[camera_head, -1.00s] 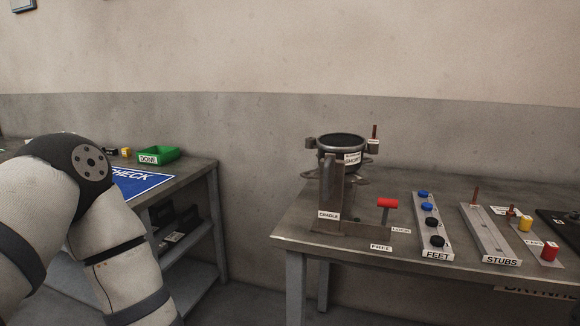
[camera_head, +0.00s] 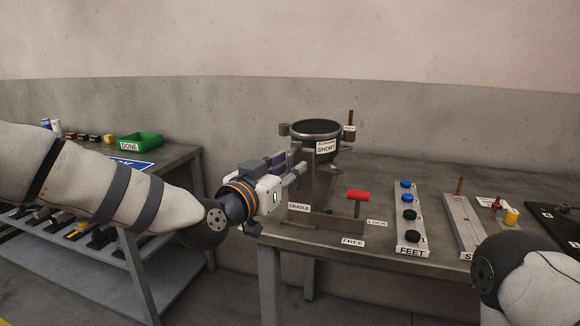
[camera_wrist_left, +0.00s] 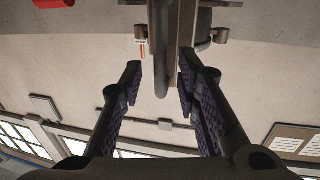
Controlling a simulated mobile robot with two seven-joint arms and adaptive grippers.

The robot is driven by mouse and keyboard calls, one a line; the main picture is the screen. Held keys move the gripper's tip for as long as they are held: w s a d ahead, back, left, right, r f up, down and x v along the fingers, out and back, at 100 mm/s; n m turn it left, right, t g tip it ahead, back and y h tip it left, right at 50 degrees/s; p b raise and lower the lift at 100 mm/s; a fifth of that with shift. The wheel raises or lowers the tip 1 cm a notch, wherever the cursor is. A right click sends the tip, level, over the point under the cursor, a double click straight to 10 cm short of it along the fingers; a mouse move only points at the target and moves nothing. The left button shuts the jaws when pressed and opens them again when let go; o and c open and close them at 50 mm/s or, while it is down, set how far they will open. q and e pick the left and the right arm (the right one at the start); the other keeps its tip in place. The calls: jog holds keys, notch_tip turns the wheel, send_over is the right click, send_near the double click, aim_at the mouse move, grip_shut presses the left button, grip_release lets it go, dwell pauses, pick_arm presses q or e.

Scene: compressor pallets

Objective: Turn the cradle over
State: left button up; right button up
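The cradle (camera_head: 327,190) stands on the right table and holds a dark round compressor (camera_head: 318,128) labelled SHORT. A red-handled lever (camera_head: 358,196) stands at the cradle's base, between the FREE and LOCK labels. My left gripper (camera_head: 298,165) is at the cradle's left side and hides part of it. In the left wrist view, the fingers (camera_wrist_left: 160,64) are open, with a grey bar of the cradle (camera_wrist_left: 161,45) between them and gaps on both sides. Part of my right arm shows at the lower right; its gripper is out of view.
A FEET rack (camera_head: 408,222) with blue and black feet stands right of the cradle. The STUBS rack (camera_head: 463,222) and a yellow cap (camera_head: 511,216) are farther right. A green DONE bin (camera_head: 141,142) sits on the left table. A gap separates the tables.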

pick_arm(q)
jog(key=shift+w+d+f, duration=0.2)
jog(key=shift+w+d, duration=0.05)
jog(key=shift+w, duration=0.3)
jog(key=shift+w+d+r, duration=0.15)
jog(key=shift+r, duration=0.05)
jog(key=shift+c, duration=0.6)
jog(key=shift+r, duration=0.1)
grip_shut()
